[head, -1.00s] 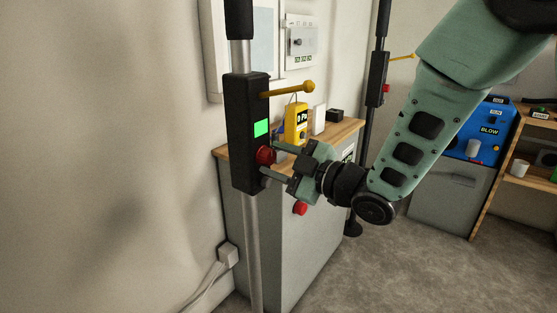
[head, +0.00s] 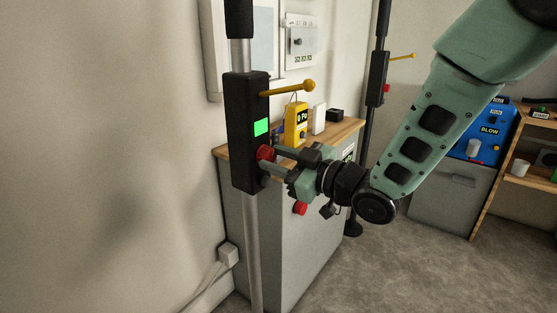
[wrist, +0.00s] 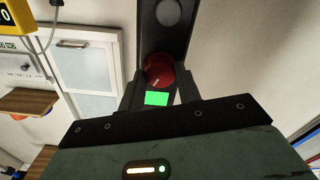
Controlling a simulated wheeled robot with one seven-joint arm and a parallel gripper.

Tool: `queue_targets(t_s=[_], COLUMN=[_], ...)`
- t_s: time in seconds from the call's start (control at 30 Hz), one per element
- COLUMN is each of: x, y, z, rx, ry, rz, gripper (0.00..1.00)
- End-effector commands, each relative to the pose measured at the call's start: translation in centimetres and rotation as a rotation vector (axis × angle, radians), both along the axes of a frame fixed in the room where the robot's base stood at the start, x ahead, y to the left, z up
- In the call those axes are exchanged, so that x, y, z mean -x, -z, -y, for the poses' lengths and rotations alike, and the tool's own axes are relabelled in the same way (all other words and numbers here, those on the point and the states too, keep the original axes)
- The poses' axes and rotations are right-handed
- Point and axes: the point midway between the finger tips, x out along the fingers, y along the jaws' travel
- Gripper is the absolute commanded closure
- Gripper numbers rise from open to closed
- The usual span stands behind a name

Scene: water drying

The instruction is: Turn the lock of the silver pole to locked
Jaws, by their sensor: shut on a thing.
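The silver pole (head: 252,240) stands upright at the left of the head view. It carries a black lock box (head: 245,110) with a lit green panel (head: 261,128), a yellow lever (head: 288,88) pointing right, and a red lock knob (head: 265,154) below the panel. My gripper (head: 268,160) is at the box with its fingers shut on the red knob. In the wrist view the red knob (wrist: 159,71) shows beyond the fingertips, with a pale mark on its face, and the green panel (wrist: 156,98) lies between the fingers. The fingertips partly hide the knob's sides.
A grey cabinet (head: 290,235) with a wooden top stands close behind the pole, holding a yellow device (head: 297,123). A red button (head: 300,208) is on its side. A second dark pole (head: 377,80) stands further back. Open floor lies to the right.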

Motion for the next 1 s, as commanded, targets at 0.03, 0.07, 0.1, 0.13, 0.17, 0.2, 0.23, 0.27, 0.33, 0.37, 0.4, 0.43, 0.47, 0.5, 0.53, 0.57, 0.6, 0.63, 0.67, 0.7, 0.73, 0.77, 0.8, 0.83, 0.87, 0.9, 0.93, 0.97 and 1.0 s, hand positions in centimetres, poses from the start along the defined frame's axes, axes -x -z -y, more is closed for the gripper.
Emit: queue_targets(t_s=[0.03, 0.07, 0.1, 0.13, 0.17, 0.2, 0.23, 0.27, 0.33, 0.37, 0.4, 0.43, 0.47, 0.5, 0.53, 0.57, 0.6, 0.63, 0.67, 0.7, 0.73, 0.77, 0.8, 0.83, 0.87, 0.9, 0.93, 0.97, 1.0], x=[-0.04, -0.02, -0.02, -0.03, 0.00, -0.02, -0.01, 0.00, 0.00, 0.01, 0.00, -0.01, 0.02, 0.00, 0.00, 0.03, 0.00, 0.02, 0.03, 0.01, 0.02, 0.03, 0.02, 0.03, 0.03, 0.04, 0.04, 0.04, 0.05], y=[0.02, 0.00, -0.01, -0.03, -0.05, -0.06, -0.08, -0.08, -0.09, -0.09, -0.09, -0.08, -0.10, -0.12, -0.13, -0.15, -0.15, -0.14, -0.15, -0.16, -0.19, -0.18, -0.17, -0.16, -0.17, -0.19, -0.19, -0.17, -0.15], z=[0.12, 0.08, 0.09, 0.10, 0.06, 0.09, 0.07, 0.07, 0.08, 0.06, 0.07, 0.08, 0.05, 0.08, 0.08, 0.03, 0.08, 0.06, 0.04, 0.07, 0.05, 0.04, 0.06, 0.04, 0.04, 0.04, 0.04, 0.05, 0.03], rx=[-0.027, -0.046, -0.070, -0.087, -0.104, -0.127, -0.145, -0.163, -0.204, -0.221, -0.245, -0.263, -0.279, -0.303, -0.321, -0.339, -0.362, -0.379, -0.397, -0.420, -0.437, -0.454, -0.476, -0.492, -0.508, -0.528, -0.542, -0.557, -0.574], ry=[0.002, 0.001, 0.001, 0.001, 0.001, 0.001, 0.001, 0.001, 0.001, 0.001, 0.002, 0.002, 0.002, 0.003, 0.002, 0.001, 0.002, 0.002, 0.002, 0.002, 0.002, 0.002, 0.002, 0.002, 0.002, 0.002, 0.002, 0.002, 0.002], rz=[-0.037, -0.060, -0.090, -0.112, -0.134, -0.164, -0.187, -0.210, -0.262, -0.285, -0.316, -0.339, -0.361, -0.390, -0.413, -0.436, -0.466, -0.488, -0.512, -0.541, -0.562, -0.585, -0.613, -0.633, -0.653, -0.679, -0.697, -0.716, -0.739], gripper=[0.89, 0.89, 0.89, 0.89, 0.89, 0.89, 0.89, 0.89, 0.89, 0.89, 0.89, 0.89, 0.89, 0.89, 0.89, 0.89, 0.89, 0.89, 0.89, 0.89, 0.89, 0.89, 0.89, 0.89, 0.89, 0.89, 0.89, 0.89, 0.89])
